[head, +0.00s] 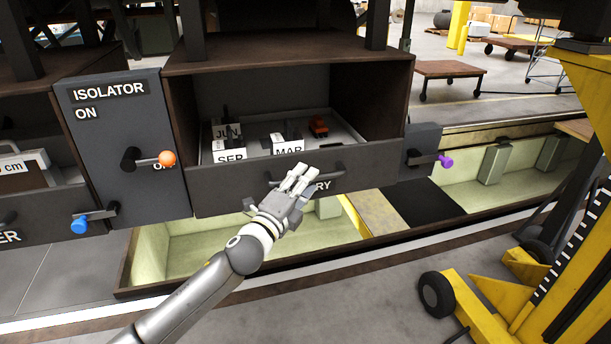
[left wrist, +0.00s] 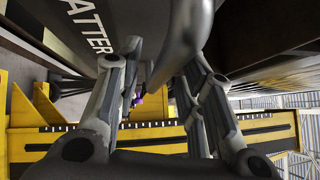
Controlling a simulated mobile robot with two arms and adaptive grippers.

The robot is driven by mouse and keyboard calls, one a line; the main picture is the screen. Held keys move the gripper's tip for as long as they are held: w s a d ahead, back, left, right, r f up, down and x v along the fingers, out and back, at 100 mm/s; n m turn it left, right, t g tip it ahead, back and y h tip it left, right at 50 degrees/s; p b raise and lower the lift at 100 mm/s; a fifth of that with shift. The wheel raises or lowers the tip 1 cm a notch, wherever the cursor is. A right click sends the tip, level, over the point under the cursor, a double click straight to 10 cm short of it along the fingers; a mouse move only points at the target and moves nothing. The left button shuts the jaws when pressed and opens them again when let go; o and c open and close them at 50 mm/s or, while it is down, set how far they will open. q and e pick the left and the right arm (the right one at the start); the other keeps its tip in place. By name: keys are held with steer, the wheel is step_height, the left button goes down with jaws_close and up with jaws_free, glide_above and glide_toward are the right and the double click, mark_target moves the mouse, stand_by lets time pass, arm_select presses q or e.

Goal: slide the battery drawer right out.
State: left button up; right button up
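The battery drawer (head: 225,200) has a dark grey front, its label partly covered by my left gripper. Its bar handle (head: 335,168) runs along the front; a curved grey bar, likely this handle (left wrist: 185,35), is close and large in the left wrist view. My left gripper (head: 296,180) is in front of the label, at the handle. In the left wrist view its fingers (left wrist: 158,75) stand apart, with a gap between them. Whether they touch the bar I cannot tell. My right gripper is not in view.
The isolator panel (head: 120,160), marked ON, with an orange-knobbed lever (head: 166,158), is left of the drawer. A blue-knobbed latch (head: 80,226) is lower left, a purple-knobbed latch (head: 445,161) right. Below is an open pit (head: 200,260). A yellow wheeled machine (head: 540,300) stands right.

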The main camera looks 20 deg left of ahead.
arm_select(q)
steer(key=shift+w+d, duration=0.1)
steer(key=shift+w, duration=0.4)
jaws_close()
